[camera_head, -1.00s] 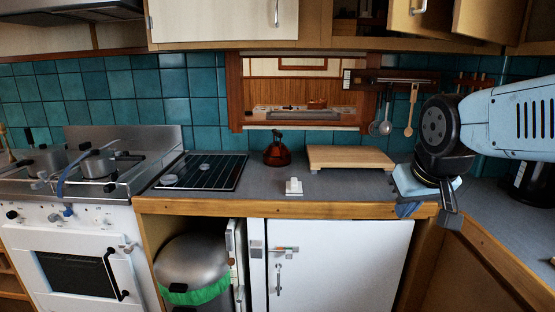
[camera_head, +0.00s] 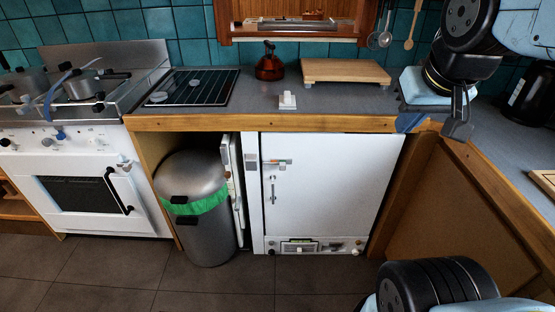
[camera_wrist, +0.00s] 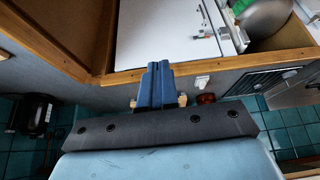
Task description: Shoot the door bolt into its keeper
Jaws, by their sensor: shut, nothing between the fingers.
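The white cabinet door (camera_head: 335,195) stands under the counter and looks closed. The small door bolt (camera_head: 278,162), with an orange-red part, lies horizontally at its upper left. A grey plate, apparently the keeper (camera_head: 252,161), sits on the white frame just left of it. Whether the bolt reaches into the keeper is too small to tell. A vertical handle (camera_head: 273,188) is below. In the wrist view the bolt (camera_wrist: 203,35) is small, beyond my fingers. My gripper (camera_head: 411,122) is at the counter's front edge, right of and above the bolt, well apart from it. Its blue fingers (camera_wrist: 158,84) are shut and empty.
The wooden counter edge (camera_head: 220,124) runs above the door. A silver bin (camera_head: 203,232) with a green liner stands left of it. A white switch-like block (camera_head: 287,100), a red kettle (camera_head: 269,65) and a cutting board (camera_head: 345,72) are on the counter. Floor before the door is clear.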

